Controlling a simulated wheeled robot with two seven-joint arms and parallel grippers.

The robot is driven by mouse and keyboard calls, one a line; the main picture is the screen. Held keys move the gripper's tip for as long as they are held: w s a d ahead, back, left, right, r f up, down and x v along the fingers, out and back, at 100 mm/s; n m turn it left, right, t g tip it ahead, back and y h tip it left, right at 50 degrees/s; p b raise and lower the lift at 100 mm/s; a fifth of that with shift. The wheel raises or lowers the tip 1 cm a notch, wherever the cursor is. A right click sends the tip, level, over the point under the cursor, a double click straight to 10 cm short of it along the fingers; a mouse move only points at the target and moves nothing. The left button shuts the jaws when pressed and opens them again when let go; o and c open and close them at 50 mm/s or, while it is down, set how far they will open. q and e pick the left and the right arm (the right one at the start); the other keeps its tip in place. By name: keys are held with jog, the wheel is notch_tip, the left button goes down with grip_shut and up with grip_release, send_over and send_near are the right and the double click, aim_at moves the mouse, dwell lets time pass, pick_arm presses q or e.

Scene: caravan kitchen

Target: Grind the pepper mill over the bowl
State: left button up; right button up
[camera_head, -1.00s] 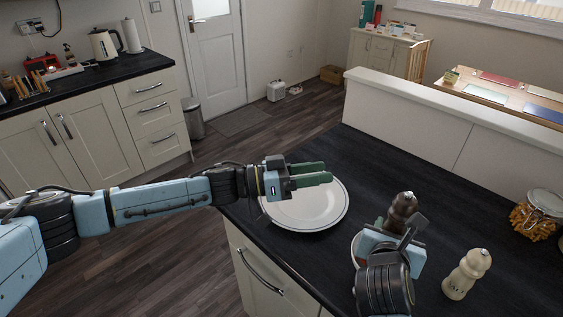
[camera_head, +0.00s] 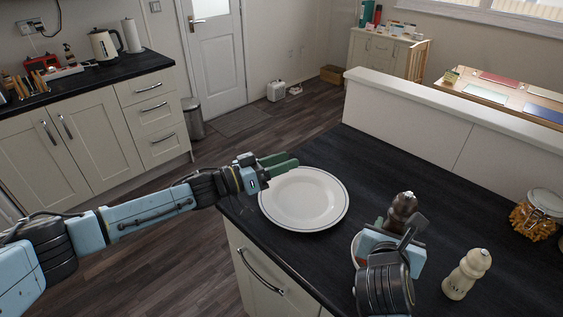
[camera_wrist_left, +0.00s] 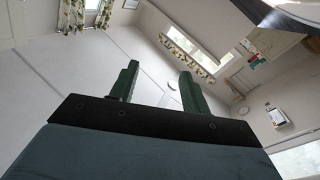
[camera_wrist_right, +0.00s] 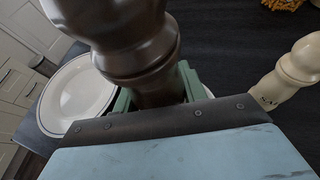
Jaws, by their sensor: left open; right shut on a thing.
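The dark brown pepper mill (camera_head: 403,206) stands up from my right gripper (camera_head: 385,228) in the head view. My right gripper is shut on it; the right wrist view shows the mill (camera_wrist_right: 135,45) between the green fingers. The bowl (camera_head: 356,246) is mostly hidden behind my right gripper, with only its pale rim and some reddish content showing. I cannot tell whether the mill is directly above it. My left gripper (camera_head: 279,164) is open and empty by the far left edge of the white plate (camera_head: 305,199). Its spread fingers also show in the left wrist view (camera_wrist_left: 157,88).
A cream salt mill (camera_head: 467,274) stands on the dark counter right of my right gripper. A glass jar (camera_head: 538,214) of pasta is at the far right. The counter behind the bowl is clear up to the low white wall (camera_head: 455,125).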

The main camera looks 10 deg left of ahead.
pick_arm(q)
jog(key=shift+r, duration=0.1)
notch_tip(320, 180, up, 7)
dwell(0.5)
jog(key=shift+d, duration=0.1)
dwell(0.8)
